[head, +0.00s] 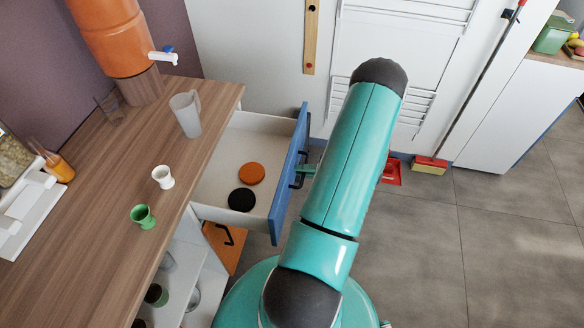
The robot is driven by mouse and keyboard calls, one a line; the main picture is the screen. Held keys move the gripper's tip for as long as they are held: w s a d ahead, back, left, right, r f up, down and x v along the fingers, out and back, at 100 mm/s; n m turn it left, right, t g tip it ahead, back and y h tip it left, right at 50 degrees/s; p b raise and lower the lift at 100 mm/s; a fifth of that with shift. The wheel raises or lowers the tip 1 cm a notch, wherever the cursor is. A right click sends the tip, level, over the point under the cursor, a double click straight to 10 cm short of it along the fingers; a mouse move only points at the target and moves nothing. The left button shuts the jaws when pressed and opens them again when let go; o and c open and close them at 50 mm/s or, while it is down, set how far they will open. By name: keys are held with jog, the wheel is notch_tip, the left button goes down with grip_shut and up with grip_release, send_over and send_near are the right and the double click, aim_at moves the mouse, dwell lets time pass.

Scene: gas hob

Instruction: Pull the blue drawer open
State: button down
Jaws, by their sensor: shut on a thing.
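The blue drawer (288,172) stands pulled out from the wooden-topped counter, its white inside showing. An orange disc (251,173) and a black disc (242,199) lie on its floor. Its dark handle (299,170) is on the outer side of the blue front. My gripper (303,170) is at this handle and shut on it. My teal arm hides most of the gripper and part of the front's surroundings.
The counter top (95,205) holds a grey pitcher (186,114), a white cup (163,177), a green cup (143,216) and an orange dispenser (112,35). An orange front (222,246) with a black handle is below the drawer.

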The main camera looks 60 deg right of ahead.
jog(key=shift+s+d, duration=0.15)
jog(key=shift+s, duration=0.15)
jog(key=c, duration=1.8)
grip_release()
jog(key=shift+c, duration=0.2)
jog(key=shift+s, duration=0.1)
jog(key=v, duration=1.3)
jog(key=shift+s, duration=0.3)
jog(key=shift+r, duration=0.15)
